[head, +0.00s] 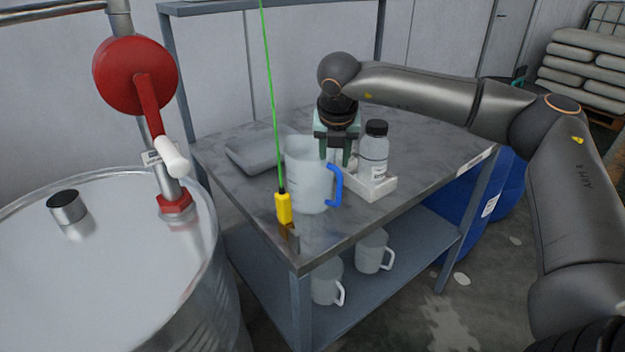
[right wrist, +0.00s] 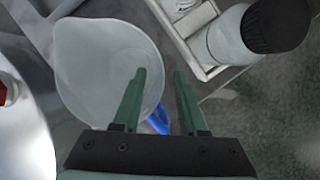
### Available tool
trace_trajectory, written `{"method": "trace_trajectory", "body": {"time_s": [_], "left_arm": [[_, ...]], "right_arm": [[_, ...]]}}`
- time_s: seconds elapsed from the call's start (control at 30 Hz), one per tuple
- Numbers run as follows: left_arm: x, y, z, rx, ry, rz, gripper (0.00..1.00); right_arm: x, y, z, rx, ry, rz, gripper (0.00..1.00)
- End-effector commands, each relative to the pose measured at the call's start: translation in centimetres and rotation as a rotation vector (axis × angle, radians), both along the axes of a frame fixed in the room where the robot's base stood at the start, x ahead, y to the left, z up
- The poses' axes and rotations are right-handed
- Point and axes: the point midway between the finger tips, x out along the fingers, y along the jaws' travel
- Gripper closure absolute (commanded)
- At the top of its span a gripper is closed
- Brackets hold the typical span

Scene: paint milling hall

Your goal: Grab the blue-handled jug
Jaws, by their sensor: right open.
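The blue-handled jug (head: 308,178) stands upright on the grey table, a translucent white jug with its blue handle (head: 337,186) toward the right. My right gripper (head: 338,160) is above and behind the handle side of the jug in the head view, pointing down. In the right wrist view, my right gripper (right wrist: 158,78) is open, with nothing between its fingers. The jug (right wrist: 95,60) shows below, with the left finger overlapping its rim. The blue handle (right wrist: 158,122) shows partly between the fingers, lower down. My left gripper is not in view.
A white tray (head: 381,190) with a black-capped bottle (head: 374,150) stands close right of the jug. A yellow-handled tool (head: 283,208) with a green upright line is at the front left. A grey flat item (head: 252,157) lies behind. Two white-handled jugs (head: 373,252) stand on the lower shelf.

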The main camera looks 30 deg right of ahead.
Motion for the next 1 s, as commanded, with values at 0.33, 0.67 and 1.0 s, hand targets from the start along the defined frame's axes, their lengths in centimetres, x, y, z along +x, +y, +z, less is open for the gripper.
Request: {"method": "trace_trajectory", "body": {"time_s": [0.33,0.67,1.0], "left_arm": [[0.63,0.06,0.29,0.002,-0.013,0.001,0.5],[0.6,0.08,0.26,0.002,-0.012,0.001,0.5],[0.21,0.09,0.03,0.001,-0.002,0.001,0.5]], "right_arm": [[0.0,0.04,0.02,0.0,0.0,0.001,0.78],[-0.01,0.05,0.04,0.0,0.0,0.001,1.0],[-0.01,0.02,0.03,-0.001,0.001,0.001,1.0]]}}
